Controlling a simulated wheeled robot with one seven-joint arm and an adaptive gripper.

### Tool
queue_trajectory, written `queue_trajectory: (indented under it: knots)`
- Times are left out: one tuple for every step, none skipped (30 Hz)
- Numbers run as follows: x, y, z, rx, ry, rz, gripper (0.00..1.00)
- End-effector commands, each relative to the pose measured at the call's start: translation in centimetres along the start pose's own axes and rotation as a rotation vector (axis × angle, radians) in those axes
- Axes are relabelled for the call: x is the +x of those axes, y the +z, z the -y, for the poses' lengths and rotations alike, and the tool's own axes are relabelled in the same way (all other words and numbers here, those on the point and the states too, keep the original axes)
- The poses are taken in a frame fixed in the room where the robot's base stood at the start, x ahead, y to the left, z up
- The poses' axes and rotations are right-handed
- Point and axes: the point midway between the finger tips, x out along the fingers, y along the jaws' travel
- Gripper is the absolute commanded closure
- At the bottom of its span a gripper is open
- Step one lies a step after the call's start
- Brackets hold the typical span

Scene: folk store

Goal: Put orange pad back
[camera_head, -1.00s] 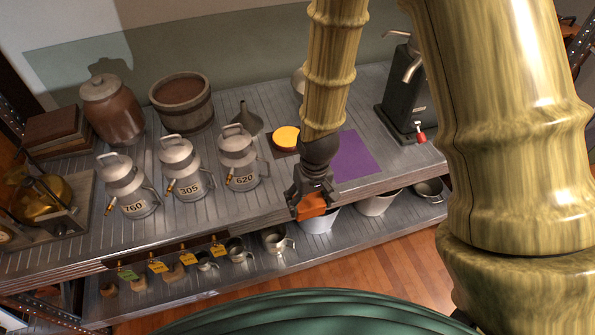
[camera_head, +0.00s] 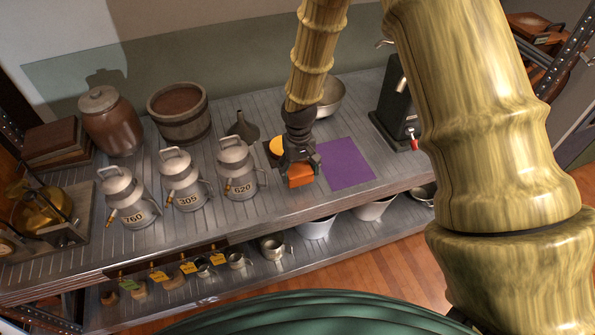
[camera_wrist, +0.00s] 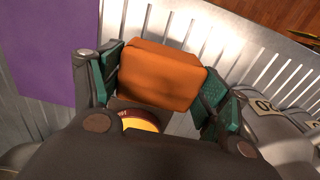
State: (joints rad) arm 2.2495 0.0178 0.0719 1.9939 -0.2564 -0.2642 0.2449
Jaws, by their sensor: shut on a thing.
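My gripper (camera_head: 300,170) is shut on an orange block-like pad (camera_head: 301,180), over the shelf top between the can marked 620 and a purple mat. In the wrist view the orange pad (camera_wrist: 162,75) sits between the two green-lined fingers (camera_wrist: 160,85). Whether the pad touches the shelf I cannot tell. A yellow-orange round piece (camera_head: 278,146) lies on a dark base behind my gripper, partly hidden by it; it also shows below the pad in the wrist view (camera_wrist: 140,122).
The purple mat (camera_head: 347,164) lies flat and empty at right. Metal cans marked 620 (camera_head: 238,172), 305 (camera_head: 183,182) and 760 (camera_head: 128,198) stand at left. A funnel (camera_head: 243,127), a wooden tub (camera_head: 180,118) and a metal bowl (camera_head: 330,97) stand behind.

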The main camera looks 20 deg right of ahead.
Motion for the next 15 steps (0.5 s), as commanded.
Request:
queue_trajectory:
  knots:
    - [0.0, -0.6, 0.0, 0.001, -0.001, -0.001, 0.44]
    - [0.0, -0.8, -0.1, 0.001, -0.001, -0.001, 0.44]
    - [0.0, -1.1, -0.1, 0.001, -0.001, -0.001, 0.44]
    - [0.1, -1.2, -0.1, 0.001, -0.001, 0.0, 0.44]
    - [0.1, -1.3, -0.1, 0.001, -0.001, 0.0, 0.44]
    - [0.2, -1.4, -0.1, 0.001, 0.0, 0.0, 0.44]
    - [0.2, -1.4, -0.1, 0.001, 0.0, 0.0, 0.44]
    - [0.4, -1.4, -0.1, 0.001, 0.0, 0.001, 0.44]
    - [0.6, -1.4, -0.1, 0.001, 0.0, 0.001, 0.44]
    - [0.8, -1.4, -0.1, 0.001, 0.0, 0.001, 0.44]
    - [1.0, -1.3, -0.1, 0.001, 0.0, 0.001, 0.44]
    - [1.3, -1.3, -0.1, 0.001, 0.0, 0.001, 0.44]
    - [1.6, -1.3, -0.1, 0.001, 0.0, 0.002, 0.44]
    - [1.9, -1.2, -0.1, 0.0, 0.0, 0.003, 0.44]
    - [2.3, -1.3, -0.1, 0.0, 0.0, 0.003, 0.44]
